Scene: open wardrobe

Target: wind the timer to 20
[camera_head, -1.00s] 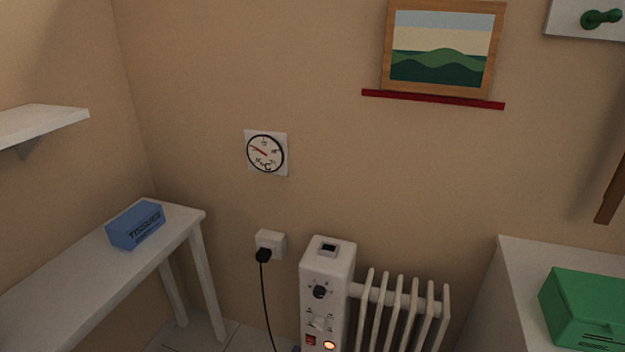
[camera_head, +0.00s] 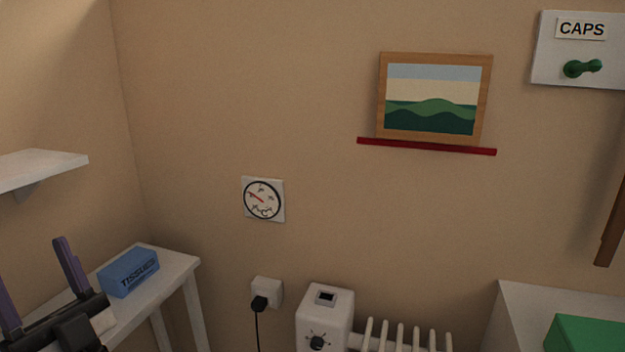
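My gripper (camera_head: 32,262) shows at the lower left, its two purple fingers wide apart and pointing up, with nothing between them. It appears in front of the white side table. The top of a white oil heater (camera_head: 324,303) stands at the bottom centre, with a dark round knob (camera_head: 317,342) ringed by marks on its front. The lower front of the heater is cut off by the frame. I cannot tell whether this knob is the timer. A round wall dial (camera_head: 263,200) with a red needle hangs above; it looks like a thermometer.
A blue tissue box (camera_head: 130,272) sits on the side table (camera_head: 178,262). A black plug (camera_head: 259,304) is in the wall socket. A white shelf (camera_head: 40,170) juts out at left. A green box (camera_head: 590,335) rests on a white surface at right. A framed picture (camera_head: 432,98) stands on a red ledge.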

